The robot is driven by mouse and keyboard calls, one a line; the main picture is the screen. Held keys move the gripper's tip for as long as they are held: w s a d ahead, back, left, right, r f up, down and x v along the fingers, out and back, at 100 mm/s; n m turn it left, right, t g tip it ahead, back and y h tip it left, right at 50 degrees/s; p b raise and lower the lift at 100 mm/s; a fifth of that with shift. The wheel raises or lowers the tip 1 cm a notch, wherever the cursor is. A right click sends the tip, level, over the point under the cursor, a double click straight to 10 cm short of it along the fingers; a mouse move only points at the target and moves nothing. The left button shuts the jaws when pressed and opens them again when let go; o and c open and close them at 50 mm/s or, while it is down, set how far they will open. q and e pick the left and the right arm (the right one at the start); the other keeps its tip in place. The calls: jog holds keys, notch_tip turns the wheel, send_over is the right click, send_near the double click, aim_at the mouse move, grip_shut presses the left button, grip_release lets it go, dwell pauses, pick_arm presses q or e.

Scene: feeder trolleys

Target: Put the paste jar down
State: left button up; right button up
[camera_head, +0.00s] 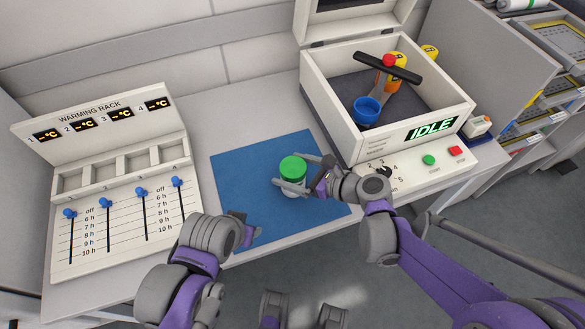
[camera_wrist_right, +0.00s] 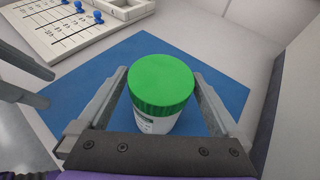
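The paste jar (camera_head: 292,170) has a green lid and a white body with a label. It is upright over the blue mat (camera_head: 238,205); I cannot tell whether its base touches the mat. My right gripper (camera_head: 291,186) has one finger on each side of the jar's body. In the right wrist view the jar (camera_wrist_right: 161,90) stands between the two fingers (camera_wrist_right: 162,105), and they look closed against it. The jar's lower part is hidden by the gripper. My left gripper (camera_head: 248,228) is at the mat's front left edge, and its fingers are hard to make out.
A warming rack (camera_head: 105,120) with blue sliders stands at the left. An open-lidded machine (camera_head: 335,125) showing IDLE stands at the right, with a blue cup (camera_head: 367,110) and an orange-yellow part (camera_head: 393,68) inside. The mat around the jar is clear.

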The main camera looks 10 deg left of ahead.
jog(key=shift+r, duration=0.1)
jog(key=shift+d+r, duration=0.2)
jog(key=p+v, duration=0.1)
jog(key=v, duration=1.1)
jog(key=s+d+f+n+h, duration=0.3)
jog(key=s+d+n+h, duration=0.3)
jog(key=n, duration=0.5)
jog(key=s+d+f+n+h, duration=0.3)
jog(key=s+d+n+h, duration=0.3)
jog(key=d+n, duration=0.5)
jog(key=shift+s+d+f+h, duration=0.25)
jog(key=shift+d+f+h, duration=0.05)
jog(key=shift+f, duration=0.05)
jog(key=shift+d, duration=0.1)
